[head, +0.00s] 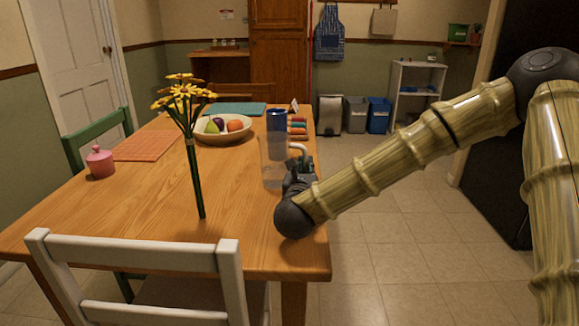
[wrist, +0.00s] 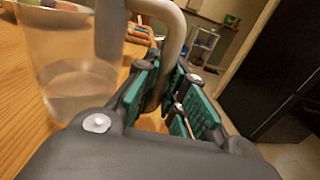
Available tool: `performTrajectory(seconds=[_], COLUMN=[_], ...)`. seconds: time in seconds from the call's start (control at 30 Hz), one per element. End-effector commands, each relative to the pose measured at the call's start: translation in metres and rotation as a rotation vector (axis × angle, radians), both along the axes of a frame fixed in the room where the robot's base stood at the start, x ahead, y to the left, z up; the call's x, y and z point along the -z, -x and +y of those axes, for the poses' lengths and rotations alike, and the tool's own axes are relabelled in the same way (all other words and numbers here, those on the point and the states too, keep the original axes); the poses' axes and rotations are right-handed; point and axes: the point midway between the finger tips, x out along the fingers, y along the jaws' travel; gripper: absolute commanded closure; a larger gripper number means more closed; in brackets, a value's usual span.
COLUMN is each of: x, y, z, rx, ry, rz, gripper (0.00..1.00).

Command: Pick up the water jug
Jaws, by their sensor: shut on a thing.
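The clear water jug (head: 272,170) is upright at the right side of the wooden table, and its pale curved handle faces right. In the wrist view the jug (wrist: 72,75) fills the upper left, and its grey handle (wrist: 172,30) curves down between my green-padded fingers. My gripper (head: 299,174) is at the handle side of the jug, shut on the handle; it also shows in the wrist view (wrist: 175,95). Part of the handle is hidden by the fingers. I cannot tell whether the jug's base touches the table.
A blue cylinder (head: 277,121) shows at or behind the jug's top. A fruit bowl (head: 222,136), yellow flowers (head: 185,95) and a pink jar (head: 100,163) stand to the left. Colourful small items (head: 297,127) lie behind. The floor right of the table is clear.

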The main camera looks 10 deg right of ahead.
Motion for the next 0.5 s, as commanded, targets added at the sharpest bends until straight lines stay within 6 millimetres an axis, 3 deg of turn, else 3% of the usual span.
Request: performTrajectory(seconds=[0.5], x=[-0.017], y=[0.000], z=[0.000], rx=[0.000], ry=[0.000], rz=[-0.002], gripper=[1.00])
